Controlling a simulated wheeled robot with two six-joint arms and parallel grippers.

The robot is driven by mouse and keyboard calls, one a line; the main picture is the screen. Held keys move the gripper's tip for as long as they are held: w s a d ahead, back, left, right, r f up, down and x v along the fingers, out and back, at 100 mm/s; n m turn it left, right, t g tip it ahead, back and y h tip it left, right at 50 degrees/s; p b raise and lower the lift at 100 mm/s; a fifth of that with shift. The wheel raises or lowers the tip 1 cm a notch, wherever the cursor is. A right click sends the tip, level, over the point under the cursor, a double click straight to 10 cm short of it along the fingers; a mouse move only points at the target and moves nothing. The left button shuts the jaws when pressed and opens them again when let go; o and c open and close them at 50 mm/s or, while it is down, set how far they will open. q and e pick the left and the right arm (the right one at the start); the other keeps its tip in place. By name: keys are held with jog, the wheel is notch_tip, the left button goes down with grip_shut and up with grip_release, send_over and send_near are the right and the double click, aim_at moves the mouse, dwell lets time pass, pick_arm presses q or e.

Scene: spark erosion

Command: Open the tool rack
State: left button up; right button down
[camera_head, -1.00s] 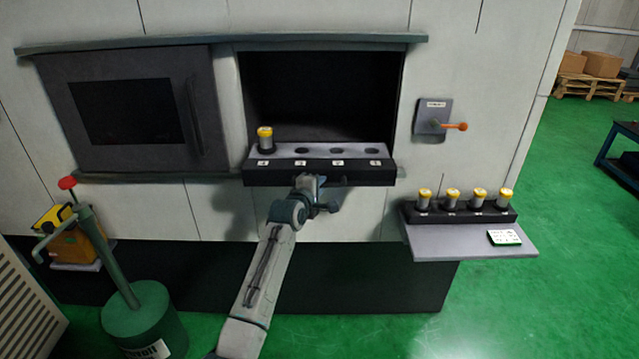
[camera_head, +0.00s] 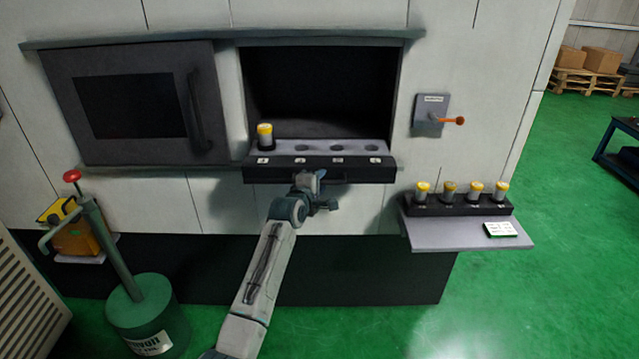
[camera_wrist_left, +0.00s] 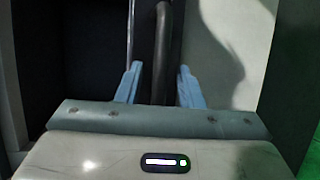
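The tool rack (camera_head: 350,171) is a black-fronted drawer with a grey top, set at the bottom of the machine's dark opening. Its top has several round holes, and one yellow-capped tool (camera_head: 265,136) stands in the leftmost position. A dark bar handle (camera_head: 338,182) runs along the lower front of the rack. My left gripper (camera_head: 312,180) is at this handle; its fingertips are hard to see there. In the left wrist view, its blue fingers (camera_wrist_left: 158,88) stand apart on either side of the dark handle bar (camera_wrist_left: 163,50), with small gaps visible. My right gripper is out of view.
A dark sliding door (camera_head: 140,105) with a handle is left of the opening. An orange-tipped lever (camera_head: 447,120) is on the wall at right. Below it, a grey shelf (camera_head: 430,232) holds several yellow-capped tools in a black holder. A green post (camera_head: 125,265) stands at left.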

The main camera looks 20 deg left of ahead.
pick_arm(q)
jog(key=shift+s, duration=0.15)
jog(key=b+v, duration=0.2)
jog(key=v, duration=0.8)
jog(key=shift+s+b, duration=0.3)
jog(key=shift+b, duration=0.1)
